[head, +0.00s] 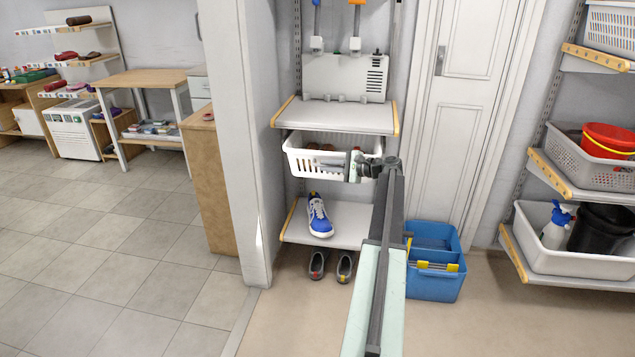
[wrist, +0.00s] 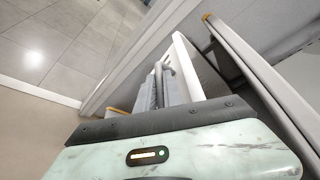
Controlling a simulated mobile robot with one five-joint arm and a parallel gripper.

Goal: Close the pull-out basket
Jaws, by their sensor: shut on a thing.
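The white pull-out basket (head: 308,163) is in the alcove in the head view, below the upper shelf. Its open top shows in front of that shelf, with brown items (head: 325,147) inside, so it looks at least partly pulled out. My gripper (head: 350,165) is at the right part of the basket's front and shut on its rim. In the wrist view the gripper's fingers (wrist: 163,87) meet a white edge, the basket rim (wrist: 188,65). My gripper and arm hide the basket's right front.
The upper shelf (head: 335,116) is just above the basket. A lower shelf (head: 345,230) holds a blue shoe (head: 318,217); dark shoes (head: 330,266) stand on the floor. A blue caddy (head: 435,275) is at right. A white wall post (head: 237,140) bounds the alcove's left.

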